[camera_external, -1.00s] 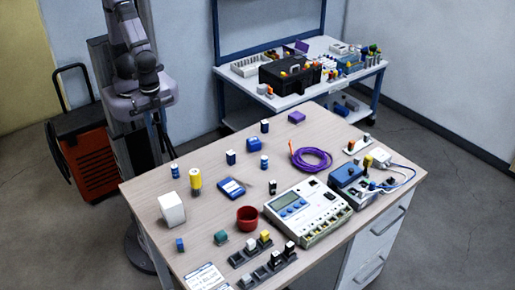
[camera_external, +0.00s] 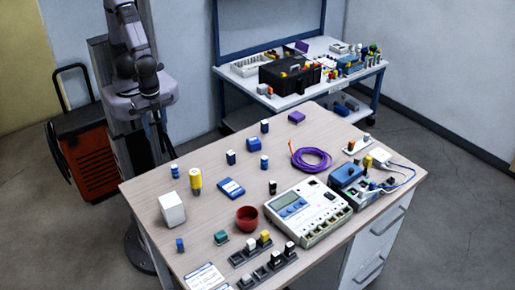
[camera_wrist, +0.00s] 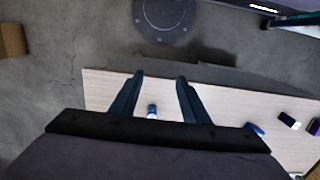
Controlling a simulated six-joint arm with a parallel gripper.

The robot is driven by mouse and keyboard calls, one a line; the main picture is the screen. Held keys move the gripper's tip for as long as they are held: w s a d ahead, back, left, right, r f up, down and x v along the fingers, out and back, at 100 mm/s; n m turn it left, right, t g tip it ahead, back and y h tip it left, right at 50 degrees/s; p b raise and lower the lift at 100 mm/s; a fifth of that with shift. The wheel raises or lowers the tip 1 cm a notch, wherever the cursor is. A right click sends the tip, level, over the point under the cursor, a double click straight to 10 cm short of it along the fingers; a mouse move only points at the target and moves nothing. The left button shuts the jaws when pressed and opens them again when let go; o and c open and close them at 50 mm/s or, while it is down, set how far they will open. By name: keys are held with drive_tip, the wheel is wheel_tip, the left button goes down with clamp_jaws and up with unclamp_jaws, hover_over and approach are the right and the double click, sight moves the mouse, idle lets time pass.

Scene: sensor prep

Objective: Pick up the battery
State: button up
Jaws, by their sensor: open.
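Several small battery-like pieces stand upright on the wooden desk. In the external view, one blue and white battery (camera_external: 175,171) is near the left edge, another blue and white one (camera_external: 264,162) is farther right, and a dark one (camera_external: 265,126) is at the back. In the wrist view, a small blue and white cylinder (camera_wrist: 152,111) shows between the fingers, below them on the desk. I cannot tell for sure which piece it is. My gripper (camera_wrist: 160,76) is open and empty, apart from the desk.
The desk's back left is mostly clear.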

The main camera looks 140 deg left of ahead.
drive_tip(key=f, duration=0.1)
drive_tip(key=m, duration=0.1)
hover_over(174, 166)
drive_tip(key=shift+s+d+f+t+p, duration=0.1)
drive_tip(key=shift+f+t+p, duration=0.1)
drive_tip(key=shift+f, duration=0.2)
drive_tip(key=shift+s+d+f+t+p, duration=0.1)
drive_tip(key=shift+f+p, duration=0.05)
drive_tip(key=shift+f, duration=0.2)
drive_tip(key=shift+w, duration=0.15)
drive_tip(key=shift+f+m, duration=0.3)
drive_tip(key=shift+f, duration=0.8)
drive_tip(key=shift+a+f, duration=0.1)
drive_tip(key=shift+f+p, duration=0.25)
drive_tip(key=shift+p, duration=0.15)
drive_tip(key=shift+w+a+f+p, duration=0.15)
drive_tip(key=shift+f+p, duration=0.4)
drive_tip(key=shift+f, duration=1.65)
